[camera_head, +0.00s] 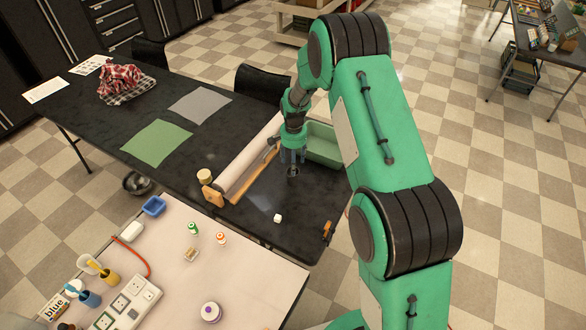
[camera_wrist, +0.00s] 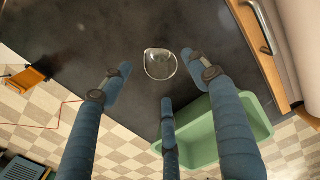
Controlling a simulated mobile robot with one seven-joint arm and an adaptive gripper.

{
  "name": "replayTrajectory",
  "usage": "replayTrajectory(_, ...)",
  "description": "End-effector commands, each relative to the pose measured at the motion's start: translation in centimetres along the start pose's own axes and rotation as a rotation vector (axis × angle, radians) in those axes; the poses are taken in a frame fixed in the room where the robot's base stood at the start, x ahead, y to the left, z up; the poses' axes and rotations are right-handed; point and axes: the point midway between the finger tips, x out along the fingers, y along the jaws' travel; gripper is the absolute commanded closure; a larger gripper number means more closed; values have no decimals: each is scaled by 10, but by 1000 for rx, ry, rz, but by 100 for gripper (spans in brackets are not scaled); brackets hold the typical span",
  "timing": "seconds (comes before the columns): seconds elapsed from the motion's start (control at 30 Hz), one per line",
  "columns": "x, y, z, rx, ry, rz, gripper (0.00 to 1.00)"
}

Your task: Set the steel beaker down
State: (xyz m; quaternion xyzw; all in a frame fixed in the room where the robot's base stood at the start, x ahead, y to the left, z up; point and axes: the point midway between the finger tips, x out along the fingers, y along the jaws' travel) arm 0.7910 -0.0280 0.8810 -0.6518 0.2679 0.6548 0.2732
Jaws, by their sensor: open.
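My gripper (camera_head: 292,158) is over the black table, beside the paper roll holder and the green tub. In the wrist view its three blue-grey fingers (camera_wrist: 160,78) are spread apart. A small shiny round vessel (camera_wrist: 160,64), which looks like the steel beaker, is on the black table between and just beyond the fingertips. A gap shows between it and each finger. It looks upright, seen from above. In the head view the vessel is mostly hidden by my fingers, and I cannot make out its shape there.
The green tub (camera_head: 325,145) is close to the fingers, also in the wrist view (camera_wrist: 215,135). The paper roll (camera_head: 248,160) lies on its wooden holder at left. Bare black table (camera_head: 300,205) lies between.

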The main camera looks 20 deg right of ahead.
Motion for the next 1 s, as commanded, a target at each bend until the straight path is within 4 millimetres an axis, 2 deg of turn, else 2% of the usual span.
replayTrajectory(0.1, -21, 0, 0, 0, 1, -1, 40)
replayTrajectory(0.33, -44, 0, 0, 0, 0, 0, 40)
replayTrajectory(1.0, -50, 0, 0, 0, 0, 0, 40)
